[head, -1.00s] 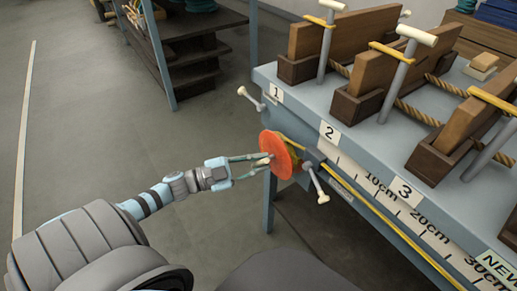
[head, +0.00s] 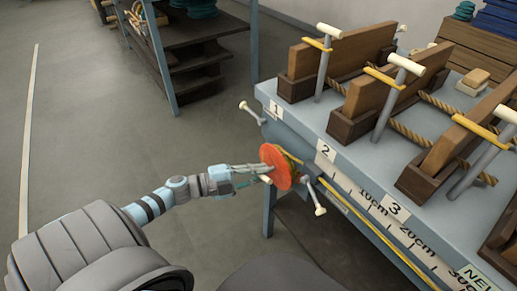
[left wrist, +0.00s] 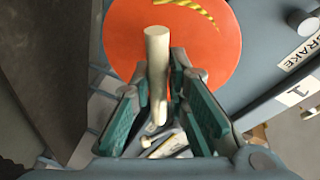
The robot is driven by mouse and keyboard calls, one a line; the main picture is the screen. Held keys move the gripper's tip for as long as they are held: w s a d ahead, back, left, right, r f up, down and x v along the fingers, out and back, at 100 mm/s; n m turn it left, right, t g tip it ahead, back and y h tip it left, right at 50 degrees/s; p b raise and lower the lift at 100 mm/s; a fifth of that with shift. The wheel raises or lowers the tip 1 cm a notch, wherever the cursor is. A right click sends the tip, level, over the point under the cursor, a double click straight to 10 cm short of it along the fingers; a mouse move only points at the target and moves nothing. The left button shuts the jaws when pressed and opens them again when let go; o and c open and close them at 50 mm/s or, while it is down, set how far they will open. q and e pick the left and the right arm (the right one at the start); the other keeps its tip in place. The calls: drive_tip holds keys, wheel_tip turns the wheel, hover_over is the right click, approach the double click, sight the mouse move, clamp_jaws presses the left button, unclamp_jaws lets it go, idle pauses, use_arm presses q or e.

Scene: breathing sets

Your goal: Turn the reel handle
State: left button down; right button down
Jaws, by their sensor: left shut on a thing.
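The orange reel (head: 277,164) is mounted on the side of the blue-grey bench, with yellow line on its far side. Its short cream handle (head: 266,179) sticks out from the disc face towards my left gripper (head: 258,174). In the left wrist view the handle (left wrist: 157,50) stands between the two green-padded fingers of my left gripper (left wrist: 157,82), in front of the orange disc (left wrist: 205,50). My left gripper is shut on the handle. The exact contact of the pads is partly hidden. My right gripper is not in view.
The bench (head: 300,113) carries wooden blocks, ropes and clamp posts. Cream-ended levers (head: 248,107) and (head: 319,210) stick out from its side near the reel. A "BRAKE" label (left wrist: 300,52) shows in the wrist view. Dark shelves (head: 190,60) stand behind; floor at left is clear.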

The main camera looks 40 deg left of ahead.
use_arm(q)
drive_tip(key=shift+r, duration=0.1)
drive_tip(key=c, duration=1.5)
unclamp_jaws()
drive_tip(key=shift+d, duration=0.1)
drive_tip(key=shift+s, duration=0.1)
drive_tip(key=v, duration=1.2)
